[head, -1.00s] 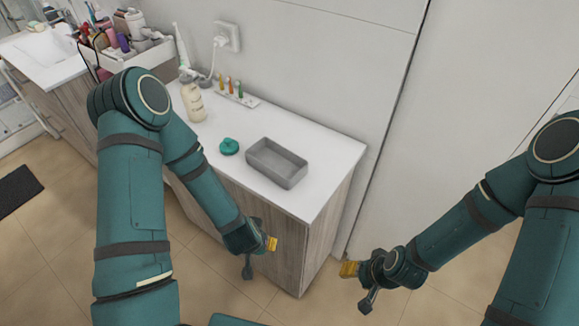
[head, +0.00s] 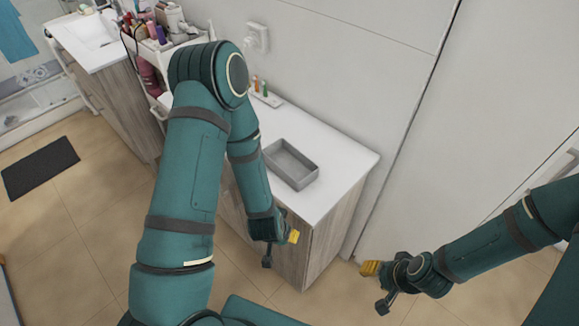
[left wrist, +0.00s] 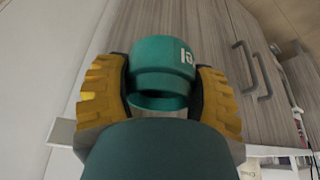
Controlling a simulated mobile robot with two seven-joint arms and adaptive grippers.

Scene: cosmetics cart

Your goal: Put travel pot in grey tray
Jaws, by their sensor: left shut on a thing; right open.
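The travel pot (left wrist: 160,54) is a teal, round vessel with white lettering, seen in the left wrist view between my yellow fingers. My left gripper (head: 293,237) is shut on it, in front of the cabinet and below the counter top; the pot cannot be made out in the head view. The grey tray (head: 312,178) is rectangular and looks empty. It stands on the white counter, above and behind my left gripper. My right gripper (head: 370,269) is open and empty, low to the right of the cabinet.
The white counter (head: 352,160) is bare to the right of the tray. A rack of small bottles (head: 266,97) stands at its back, below a wall socket (head: 257,38). A loaded cart (head: 160,45) is at the upper left. My left arm covers the counter's left part.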

